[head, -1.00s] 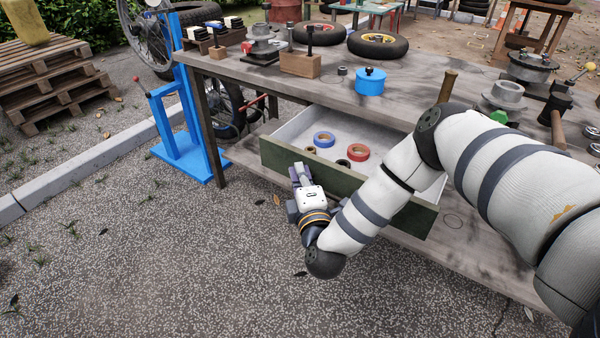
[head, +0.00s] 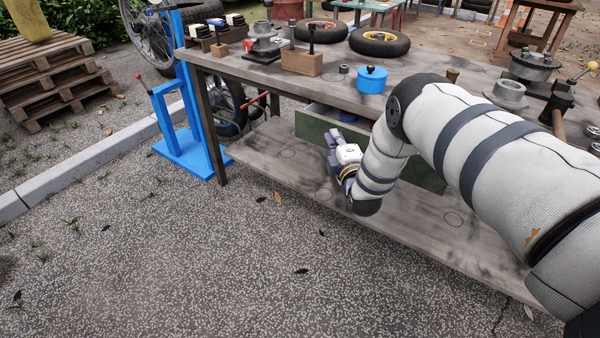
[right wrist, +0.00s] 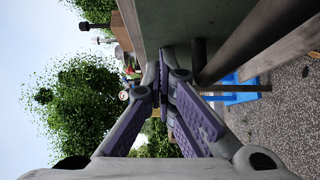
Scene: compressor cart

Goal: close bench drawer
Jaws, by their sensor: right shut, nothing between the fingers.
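The bench drawer (head: 318,125) has a dark green front and hangs under the top of the wooden workbench (head: 240,88). It stands only a little way out, with a narrow strip of its inside showing in the head view. My right gripper (head: 334,138) is shut and empty at the drawer front, left of its middle, and seems to touch it. In the right wrist view the closed purple-padded fingers (right wrist: 168,60) meet beside the grey-green drawer face (right wrist: 185,22). My left gripper is not in view.
A blue lidded pot (head: 371,80), a wooden block (head: 302,62) and small tires (head: 379,41) sit on the bench top. The lower shelf (head: 270,150) is bare. A blue stand (head: 190,150) is at the left. The gravel in front is clear.

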